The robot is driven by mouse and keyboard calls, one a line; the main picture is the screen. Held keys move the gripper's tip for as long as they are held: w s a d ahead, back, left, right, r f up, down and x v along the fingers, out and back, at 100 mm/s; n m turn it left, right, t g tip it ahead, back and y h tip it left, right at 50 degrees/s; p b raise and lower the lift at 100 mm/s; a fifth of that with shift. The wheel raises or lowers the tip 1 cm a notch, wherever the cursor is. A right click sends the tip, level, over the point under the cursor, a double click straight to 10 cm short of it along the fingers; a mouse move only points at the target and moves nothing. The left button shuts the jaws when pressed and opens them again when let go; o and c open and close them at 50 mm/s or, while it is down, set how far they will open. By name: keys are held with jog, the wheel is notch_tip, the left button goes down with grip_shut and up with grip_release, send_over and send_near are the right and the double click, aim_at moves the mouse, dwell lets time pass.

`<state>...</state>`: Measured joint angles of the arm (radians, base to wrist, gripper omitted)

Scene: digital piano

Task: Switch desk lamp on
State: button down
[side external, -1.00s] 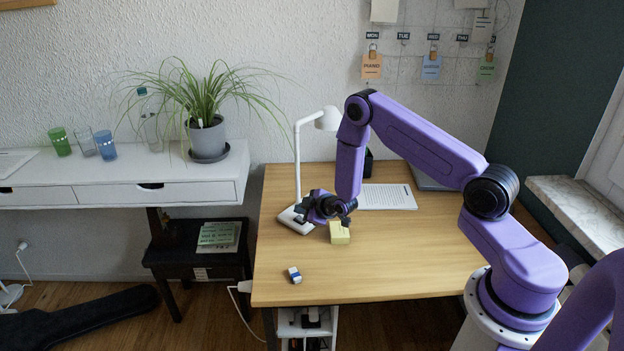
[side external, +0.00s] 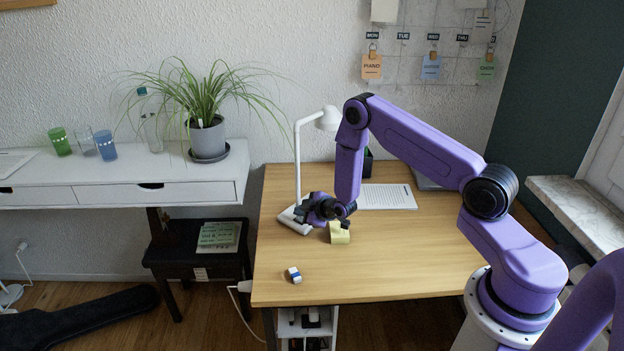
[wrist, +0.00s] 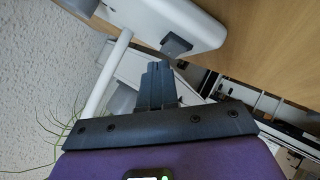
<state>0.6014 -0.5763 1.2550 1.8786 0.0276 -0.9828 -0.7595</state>
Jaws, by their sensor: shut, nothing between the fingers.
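The white desk lamp (side external: 297,165) stands upright near the left side of the wooden desk, its head at the top bent to the right. Its white base (side external: 291,222) lies on the desk, partly behind my gripper. In the wrist view the lamp base (wrist: 185,20) shows at the top with a dark grey switch-like square (wrist: 176,46) on it, and the lamp pole (wrist: 108,72) slants down to the left. My gripper (wrist: 158,68) is shut and empty, its tips just below the dark square; I cannot tell whether they touch it. No glow from the lamp is visible.
A pale yellow block (side external: 339,233) sits on the desk (side external: 400,255) just right of my gripper. A small blue-and-white eraser-like item (side external: 294,275) lies nearer the front. Paper sheets (side external: 386,196) lie behind. The desk's front right is clear.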

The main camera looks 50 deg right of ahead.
jog(key=shift+w+f, duration=0.1)
jog(key=shift+f, duration=0.25)
dwell(0.5)
jog(key=shift+r, duration=0.2)
jog(key=shift+s+r, duration=0.2)
jog(key=shift+r, duration=0.6)
jog(key=r, duration=0.2)
jog(key=s+r, duration=0.1)
jog(key=r, duration=0.2)
dwell(0.6)
